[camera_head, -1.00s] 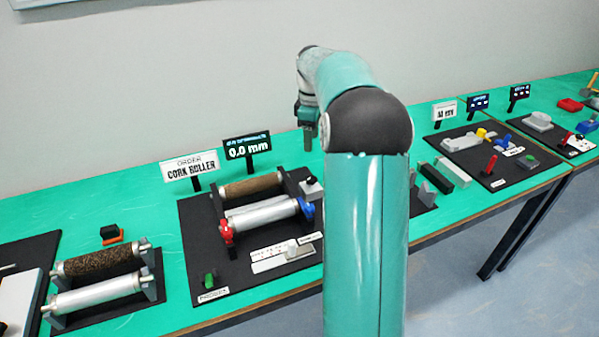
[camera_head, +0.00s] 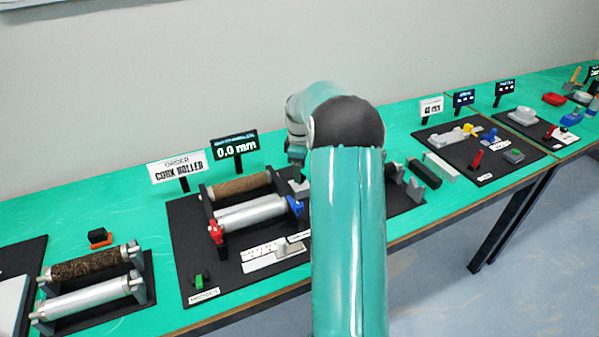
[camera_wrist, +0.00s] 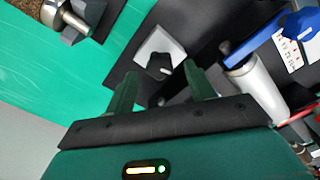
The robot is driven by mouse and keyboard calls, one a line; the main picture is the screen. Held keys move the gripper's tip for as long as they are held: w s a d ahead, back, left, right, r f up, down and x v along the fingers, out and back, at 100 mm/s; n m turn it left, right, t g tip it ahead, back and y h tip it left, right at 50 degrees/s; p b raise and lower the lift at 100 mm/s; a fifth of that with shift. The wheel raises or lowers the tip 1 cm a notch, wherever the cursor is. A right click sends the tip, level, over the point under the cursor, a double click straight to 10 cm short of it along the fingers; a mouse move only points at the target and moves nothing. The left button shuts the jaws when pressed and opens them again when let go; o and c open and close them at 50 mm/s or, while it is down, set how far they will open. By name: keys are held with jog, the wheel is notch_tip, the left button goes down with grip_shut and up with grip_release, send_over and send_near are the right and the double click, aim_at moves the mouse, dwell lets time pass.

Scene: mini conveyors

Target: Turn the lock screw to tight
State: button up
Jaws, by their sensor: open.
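A black knob (camera_wrist: 158,65) on a pale grey block (camera_wrist: 165,43) is in the wrist view, and I take it for the lock screw. In the head view the block (camera_head: 299,188) shows beside the roller stand, partly behind my arm. My gripper (camera_wrist: 160,72) is open and empty. Its two dark green fingers point toward the block, with the knob seen between and just beyond the tips. I cannot tell the gap in depth. In the head view my gripper (camera_head: 297,155) is partly hidden by my arm, above the block.
A blue lever (camera_wrist: 250,38) and a silver roller (camera_wrist: 258,92) lie right of the fingers. The stand holds a cork roller (camera_head: 240,186) and has a red clamp (camera_head: 217,232). A display (camera_head: 234,146) reads 0.0 mm. Spare rollers (camera_head: 90,265) stand at left.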

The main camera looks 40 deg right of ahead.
jog(key=shift+f, duration=0.8)
jog(key=c, duration=1)
jog(key=shift+o, duration=0.2)
